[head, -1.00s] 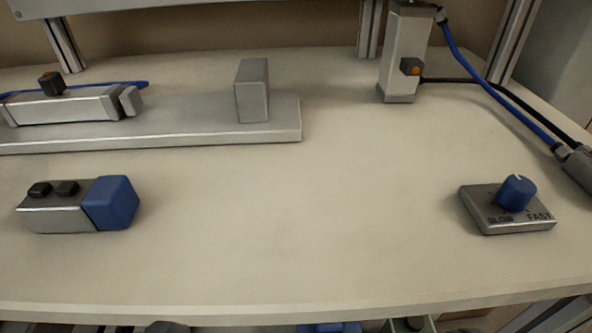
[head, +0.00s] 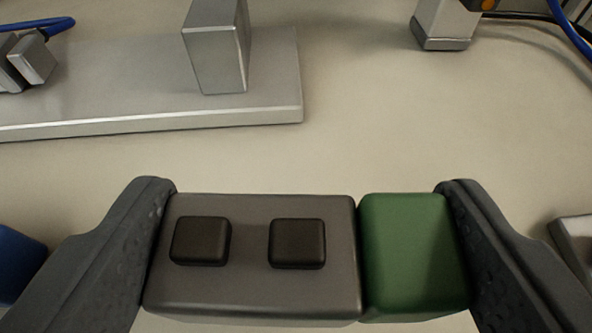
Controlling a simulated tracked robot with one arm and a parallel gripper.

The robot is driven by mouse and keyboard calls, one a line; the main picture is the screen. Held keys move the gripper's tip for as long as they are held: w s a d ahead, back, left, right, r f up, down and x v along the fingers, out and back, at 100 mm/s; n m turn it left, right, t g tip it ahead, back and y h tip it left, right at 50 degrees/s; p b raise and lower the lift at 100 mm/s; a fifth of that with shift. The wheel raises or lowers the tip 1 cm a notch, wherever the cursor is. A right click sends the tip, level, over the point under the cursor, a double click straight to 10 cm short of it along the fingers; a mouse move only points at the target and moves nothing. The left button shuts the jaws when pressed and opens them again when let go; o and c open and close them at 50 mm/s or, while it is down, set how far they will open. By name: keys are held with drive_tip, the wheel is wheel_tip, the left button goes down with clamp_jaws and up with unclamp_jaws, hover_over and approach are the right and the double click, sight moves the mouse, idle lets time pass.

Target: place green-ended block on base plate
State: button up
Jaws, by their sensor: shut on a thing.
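The green-ended block (head: 250,288) is a grey block with two black square buttons on top and a green end (head: 413,252) at the right. My gripper (head: 308,245) is shut on it lengthwise, one dark finger at the grey end and one at the green end. The block lies level across the bottom of the view. The base plate (head: 120,100) is a flat silver slab at the upper left, beyond the block and apart from it. An upright silver block (head: 218,60) stands near the plate's right end.
A silver piece (head: 33,58) sits at the plate's left, by a blue tube. A silver post (head: 444,25) stands at the upper right, with cables beside it. A blue block end (head: 18,262) shows at the left edge. The tabletop between plate and post is clear.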

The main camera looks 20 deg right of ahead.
sight(301, 236)
drive_tip(key=shift+w+d, duration=0.15)
drive_tip(key=shift+w, duration=0.35)
drive_tip(key=shift+w+d+f+b, duration=0.1)
drive_tip(key=shift+w+f+b, duration=0.1)
drive_tip(key=shift+f, duration=0.45)
drive_tip(key=shift+w+f+b, duration=0.15)
drive_tip(key=shift+w+f, duration=0.05)
drive_tip(key=shift+f, duration=0.8)
drive_tip(key=shift+f, duration=0.15)
drive_tip(key=o, duration=1.1)
drive_tip(key=shift+c, duration=0.2)
drive_tip(key=a+p+v, duration=0.1)
drive_tip(key=v, duration=1.2)
drive_tip(key=shift+s, duration=0.2)
drive_tip(key=shift+a, duration=0.1)
